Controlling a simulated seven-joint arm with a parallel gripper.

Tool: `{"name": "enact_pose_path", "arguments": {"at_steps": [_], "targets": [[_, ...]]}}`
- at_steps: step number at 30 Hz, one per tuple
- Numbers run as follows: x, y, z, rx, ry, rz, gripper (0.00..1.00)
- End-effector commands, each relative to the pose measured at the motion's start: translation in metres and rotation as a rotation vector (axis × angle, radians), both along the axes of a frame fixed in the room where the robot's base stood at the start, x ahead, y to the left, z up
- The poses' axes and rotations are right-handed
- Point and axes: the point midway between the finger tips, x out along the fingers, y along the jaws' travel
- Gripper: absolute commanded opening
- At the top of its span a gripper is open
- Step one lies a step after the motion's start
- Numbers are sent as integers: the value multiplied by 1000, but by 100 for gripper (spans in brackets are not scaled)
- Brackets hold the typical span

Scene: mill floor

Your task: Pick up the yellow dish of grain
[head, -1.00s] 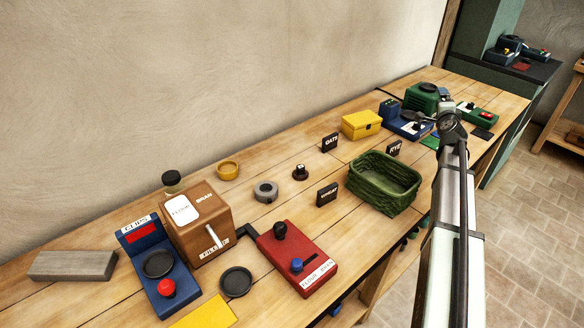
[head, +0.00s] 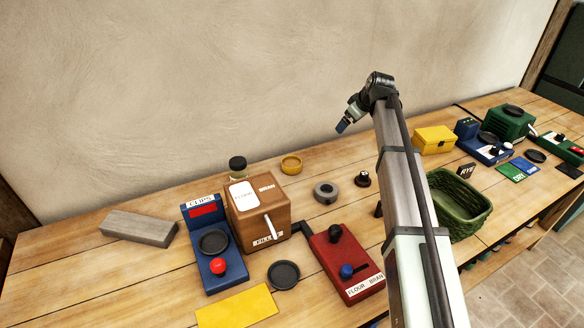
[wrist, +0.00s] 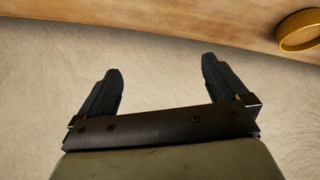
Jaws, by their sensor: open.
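The yellow dish (head: 291,165) is small and round and stands on the wooden bench near the wall, right of the brown flour box. Whether grain lies in it is too small to tell. It also shows in the wrist view as a yellow ring (wrist: 298,32) at the upper right corner, partly cut off. My gripper (head: 342,127) is in the air above the bench, to the right of the dish and higher, apart from it. In the wrist view its two dark fingers (wrist: 160,82) are spread with nothing between them.
The brown flour box (head: 258,212) and a dark-lidded jar (head: 238,168) stand left of the dish. A red switch box (head: 342,262) and green basket (head: 455,205) stand nearer the front edge.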

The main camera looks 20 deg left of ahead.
Motion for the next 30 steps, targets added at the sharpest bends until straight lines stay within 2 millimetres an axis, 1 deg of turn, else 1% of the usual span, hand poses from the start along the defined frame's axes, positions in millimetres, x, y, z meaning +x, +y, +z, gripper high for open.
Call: {"name": "enact_pose_path", "arguments": {"at_steps": [1,3,5,6,9,12,15,17,22,26,30], "targets": [[-12,25,2,-66,11,105,100],[-32,52,3,-157,28,250,100],[-49,73,5,-233,44,375,100],[-61,86,7,-280,54,457,100],[-90,115,12,-385,85,652,100],[-115,136,19,-466,114,813,100],[-134,151,24,-521,139,933,100],[-142,157,27,-542,150,982,100],[-152,163,28,-569,166,1046,100],[-153,162,19,-570,167,1049,100],[-153,162,-1,-569,167,1048,100]]}}
